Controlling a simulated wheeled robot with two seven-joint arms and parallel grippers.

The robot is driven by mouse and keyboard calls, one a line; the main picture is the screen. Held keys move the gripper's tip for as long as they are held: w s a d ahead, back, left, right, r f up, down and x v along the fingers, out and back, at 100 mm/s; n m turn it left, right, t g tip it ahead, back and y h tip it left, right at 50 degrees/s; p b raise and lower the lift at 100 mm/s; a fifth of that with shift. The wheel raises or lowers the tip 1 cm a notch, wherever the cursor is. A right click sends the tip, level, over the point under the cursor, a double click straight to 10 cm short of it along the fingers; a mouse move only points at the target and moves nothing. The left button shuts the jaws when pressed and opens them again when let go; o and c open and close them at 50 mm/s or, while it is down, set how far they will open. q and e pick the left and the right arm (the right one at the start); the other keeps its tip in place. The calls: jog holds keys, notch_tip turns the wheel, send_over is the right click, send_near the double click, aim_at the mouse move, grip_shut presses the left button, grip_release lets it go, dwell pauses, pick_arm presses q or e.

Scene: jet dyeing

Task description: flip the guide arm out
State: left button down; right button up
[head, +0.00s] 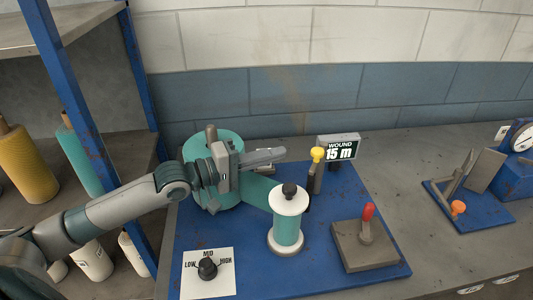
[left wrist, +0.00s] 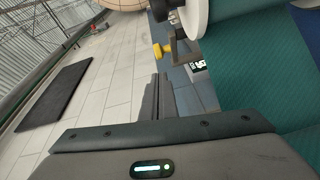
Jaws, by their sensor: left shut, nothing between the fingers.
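The guide arm appears to be the dark grey upright piece with a yellow knob (head: 317,154) at the back of the blue base plate. The yellow knob also shows in the left wrist view (left wrist: 157,50), beyond the fingers and a little left of their line. My left gripper (head: 284,152) is shut and empty. It reaches across the large teal roll (head: 198,147) with its fingertips pointing right, a short gap left of the yellow knob. The shut fingers also show in the left wrist view (left wrist: 160,80). My right gripper is not in view.
A white-flanged spool (head: 287,238) with teal cloth stands in front of the knob. A display (head: 340,147) reads "WOUND 15 m". A LOW-MID-HIGH dial (head: 207,268) and a red-handled lever (head: 367,212) sit near the front. A blue shelf post (head: 75,110) stands at left.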

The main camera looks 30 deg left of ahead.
pick_arm(q)
jog(key=p+x, duration=0.2)
jog(key=x, duration=0.5)
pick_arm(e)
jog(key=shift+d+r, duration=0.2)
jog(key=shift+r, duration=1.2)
pick_arm(q)
jog(key=shift+w+d, duration=0.1)
jog(key=shift+d, duration=0.1)
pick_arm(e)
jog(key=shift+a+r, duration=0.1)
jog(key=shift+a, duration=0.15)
